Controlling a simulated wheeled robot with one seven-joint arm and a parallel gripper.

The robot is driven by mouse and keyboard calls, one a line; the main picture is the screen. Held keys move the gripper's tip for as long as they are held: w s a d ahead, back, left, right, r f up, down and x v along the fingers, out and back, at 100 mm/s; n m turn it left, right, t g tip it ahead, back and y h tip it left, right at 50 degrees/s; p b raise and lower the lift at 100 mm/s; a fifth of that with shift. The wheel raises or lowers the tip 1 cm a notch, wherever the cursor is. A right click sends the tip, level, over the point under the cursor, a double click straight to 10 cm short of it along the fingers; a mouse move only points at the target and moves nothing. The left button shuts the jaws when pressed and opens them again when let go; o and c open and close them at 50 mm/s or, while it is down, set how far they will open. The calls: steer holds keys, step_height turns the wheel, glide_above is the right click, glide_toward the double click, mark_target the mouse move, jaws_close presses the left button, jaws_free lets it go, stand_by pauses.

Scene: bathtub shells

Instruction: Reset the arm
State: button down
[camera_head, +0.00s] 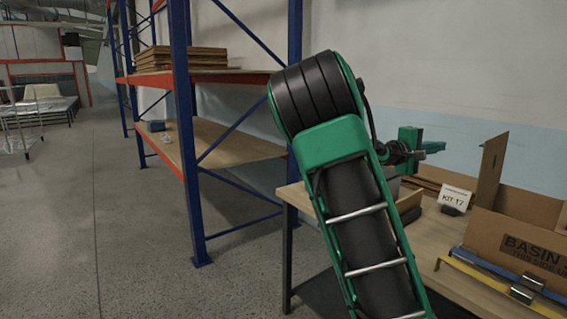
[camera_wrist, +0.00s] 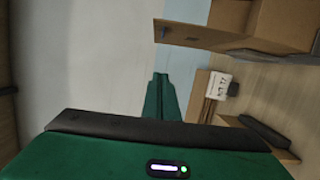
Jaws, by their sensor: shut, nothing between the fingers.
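My arm (camera_head: 350,205), green with black segments, rises from the bottom of the head view and bends over at the top. My gripper (camera_head: 436,147) shows small and green behind the arm, above the wooden table (camera_head: 440,235), pointing right. In the wrist view my gripper (camera_wrist: 160,80) is a narrow green shape past the dark bar of the wrist. Its fingers are together with nothing between them. It is apart from the boxes and the sign. Part of the arm's far side is hidden behind its near links.
On the table stand an open cardboard box (camera_head: 515,240) marked "BASIN", a "KIT T7" sign (camera_head: 454,197) and a blue and yellow strap or bar with a metal clasp (camera_head: 525,288). Blue and orange shelving (camera_head: 183,120) holds flat brown boards (camera_head: 180,58).

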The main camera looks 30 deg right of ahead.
steer(key=shift+f, duration=0.1)
steer(key=s+a+f+m+y, duration=0.2)
steer(key=s+a+f+y, duration=0.1)
steer(key=f, duration=0.4)
steer(key=s+a+f+m+y, duration=0.1)
steer(key=s+a+f+y, duration=0.25)
steer(key=f, duration=0.35)
steer(key=s+a+f+m+y, duration=0.2)
steer(key=s+f+y, duration=0.15)
steer(key=f, duration=0.25)
steer(key=s+a+f+y, duration=0.1)
steer(key=s+a, duration=0.3)
steer(key=a, duration=0.5)
steer(key=s+a+f+y, duration=0.1)
steer(key=s+a+y, duration=0.3)
steer(key=a, duration=0.6)
steer(key=s+a+m+t+y, duration=0.1)
steer(key=s+a+y, duration=0.2)
steer(key=a, duration=0.6)
steer(key=shift+s+a+f, duration=0.2)
steer(key=shift+s+f, duration=0.2)
